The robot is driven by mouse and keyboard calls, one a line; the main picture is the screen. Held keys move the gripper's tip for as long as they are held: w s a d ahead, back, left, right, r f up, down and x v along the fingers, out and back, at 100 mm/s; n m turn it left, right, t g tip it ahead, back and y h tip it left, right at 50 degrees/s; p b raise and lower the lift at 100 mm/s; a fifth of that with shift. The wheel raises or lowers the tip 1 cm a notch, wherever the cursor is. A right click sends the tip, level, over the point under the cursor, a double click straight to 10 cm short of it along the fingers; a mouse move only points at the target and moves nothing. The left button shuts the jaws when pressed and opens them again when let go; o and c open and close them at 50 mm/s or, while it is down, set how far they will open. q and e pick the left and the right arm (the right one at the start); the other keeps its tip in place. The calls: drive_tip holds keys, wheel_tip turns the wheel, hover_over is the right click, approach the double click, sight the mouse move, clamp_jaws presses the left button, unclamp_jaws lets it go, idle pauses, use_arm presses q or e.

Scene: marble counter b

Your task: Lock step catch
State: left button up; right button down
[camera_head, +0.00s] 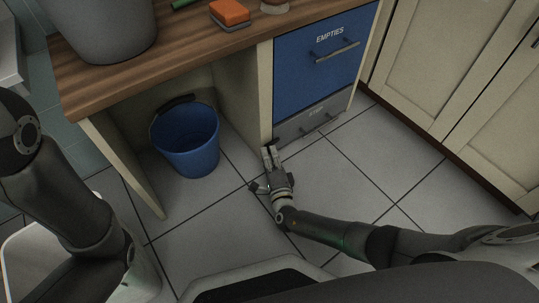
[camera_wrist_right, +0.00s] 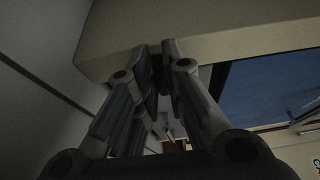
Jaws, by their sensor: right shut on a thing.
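My right gripper (camera_head: 271,152) is low near the floor, at the front edge of the cabinet's side panel, beside the left end of a grey step front (camera_head: 306,123). It is shut on a small dark piece, which looks like the step catch (camera_head: 273,142). In the right wrist view the fingertips (camera_wrist_right: 155,50) meet at the edge of a beige panel (camera_wrist_right: 235,40), with the dark catch (camera_wrist_right: 157,72) between them. The fingers hide most of the catch, so I cannot tell its position. My left arm shows at the left, but its gripper is out of frame.
A blue drawer (camera_head: 318,72) marked EMPTIES is above the grey front. A blue bucket (camera_head: 188,145) stands under the wooden counter (camera_head: 185,42). An orange sponge (camera_head: 229,12) and a grey bin (camera_head: 103,30) are on top. The tiled floor (camera_head: 345,185) is clear to the right.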

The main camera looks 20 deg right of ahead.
idle(0.3)
drive_tip(key=c, duration=1.5)
unclamp_jaws()
drive_tip(key=s, duration=0.7)
drive_tip(key=shift+s+a, duration=0.15)
drive_tip(key=shift+s, duration=0.1)
